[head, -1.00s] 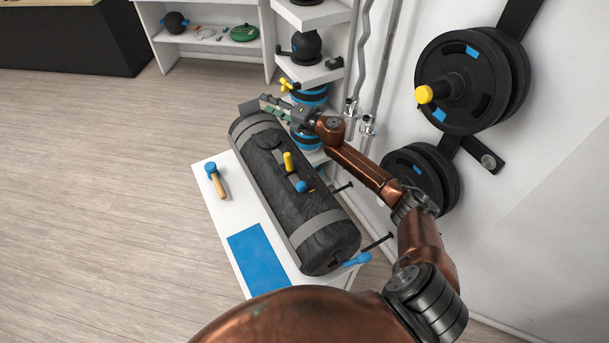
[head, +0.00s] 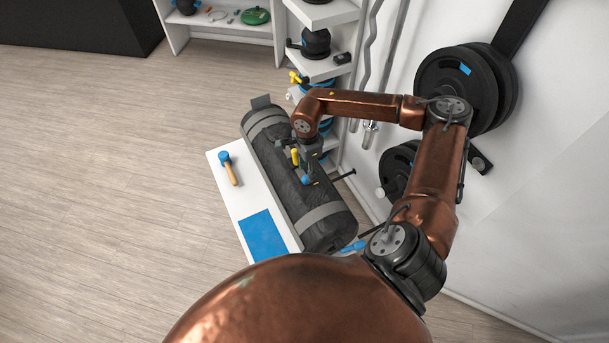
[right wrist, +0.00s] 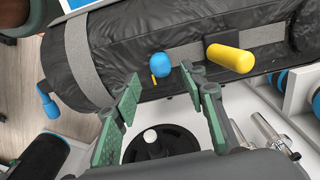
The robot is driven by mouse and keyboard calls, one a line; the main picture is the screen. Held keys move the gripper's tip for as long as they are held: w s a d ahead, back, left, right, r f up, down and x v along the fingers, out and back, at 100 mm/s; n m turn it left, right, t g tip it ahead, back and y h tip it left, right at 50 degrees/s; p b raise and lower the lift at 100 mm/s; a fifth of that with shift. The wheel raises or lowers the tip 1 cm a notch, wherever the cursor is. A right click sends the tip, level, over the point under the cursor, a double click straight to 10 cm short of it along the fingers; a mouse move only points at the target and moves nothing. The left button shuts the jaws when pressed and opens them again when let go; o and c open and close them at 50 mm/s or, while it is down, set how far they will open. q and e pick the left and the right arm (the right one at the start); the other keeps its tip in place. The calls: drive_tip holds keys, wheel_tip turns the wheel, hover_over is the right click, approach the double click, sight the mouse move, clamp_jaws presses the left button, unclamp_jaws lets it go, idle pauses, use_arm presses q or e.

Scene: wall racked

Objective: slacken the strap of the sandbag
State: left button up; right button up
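The sandbag (head: 295,185) is a dark cylinder lying on a white bench, with grey bands (head: 318,215) around it. A yellow handle (head: 295,157) and a blue knob (head: 305,180) stand out near its middle. In the right wrist view the yellow handle (right wrist: 230,58) lies across a grey strap (right wrist: 268,38), and the blue knob (right wrist: 161,66) is left of it with a small yellow mark below. My right gripper (right wrist: 166,88) is open and empty, its green-padded fingers either side of the knob's line; contact cannot be told. My left gripper is not in view.
A mallet (head: 229,168) and a blue mat (head: 263,235) lie on the bench's left side (head: 236,203). Black weight plates (head: 455,85) hang on the right wall. A white shelf (head: 325,70) stands behind. The floor at left is clear.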

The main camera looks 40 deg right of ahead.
sight(306, 176)
drive_tip(key=shift+f+p, duration=0.6)
drive_tip(key=shift+f, duration=1.9)
drive_tip(key=shift+c, duration=0.7)
clamp_jaws()
drive_tip(key=shift+w, duration=0.1)
